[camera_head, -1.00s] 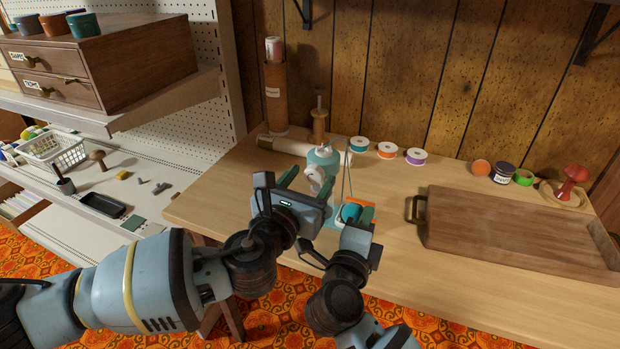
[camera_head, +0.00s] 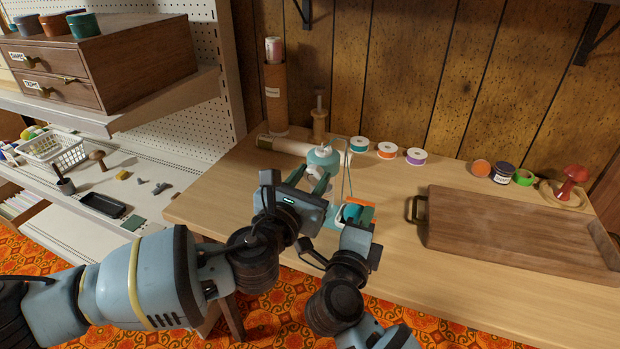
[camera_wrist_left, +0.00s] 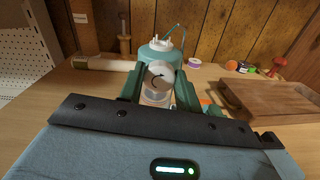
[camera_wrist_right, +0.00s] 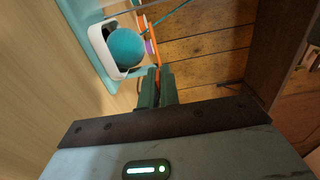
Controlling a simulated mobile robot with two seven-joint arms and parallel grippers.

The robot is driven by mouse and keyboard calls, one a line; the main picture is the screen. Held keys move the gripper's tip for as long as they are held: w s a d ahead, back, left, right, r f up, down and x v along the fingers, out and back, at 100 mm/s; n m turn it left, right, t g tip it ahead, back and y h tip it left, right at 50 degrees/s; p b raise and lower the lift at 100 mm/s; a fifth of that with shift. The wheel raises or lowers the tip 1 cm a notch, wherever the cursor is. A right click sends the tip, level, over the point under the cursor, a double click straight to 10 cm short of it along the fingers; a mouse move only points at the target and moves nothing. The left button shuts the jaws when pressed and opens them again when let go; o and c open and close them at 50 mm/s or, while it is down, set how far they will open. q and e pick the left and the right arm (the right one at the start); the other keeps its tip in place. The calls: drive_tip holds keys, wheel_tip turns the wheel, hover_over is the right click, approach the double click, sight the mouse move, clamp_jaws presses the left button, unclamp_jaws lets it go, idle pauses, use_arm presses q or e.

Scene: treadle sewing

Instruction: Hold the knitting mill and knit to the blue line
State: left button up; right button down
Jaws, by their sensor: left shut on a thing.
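The knitting mill (camera_head: 323,157) is a teal rounded body with a white top and a thin wire arm. It stands on the table; the left wrist view shows it upright (camera_wrist_left: 160,53). I cannot see the blue line.
Thread spools (camera_head: 387,150) stand behind the mill. A wooden tray (camera_head: 510,230) lies to the right. A cardboard tube (camera_head: 276,98) and a pale roll (camera_head: 287,146) are at the back left.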

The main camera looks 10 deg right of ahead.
use_arm(q)
drive_tip(key=m, duration=0.4)
idle(0.3)
drive_tip(key=o, duration=1)
drive_tip(key=shift+s, duration=0.1)
drive_tip(key=v, duration=1.2)
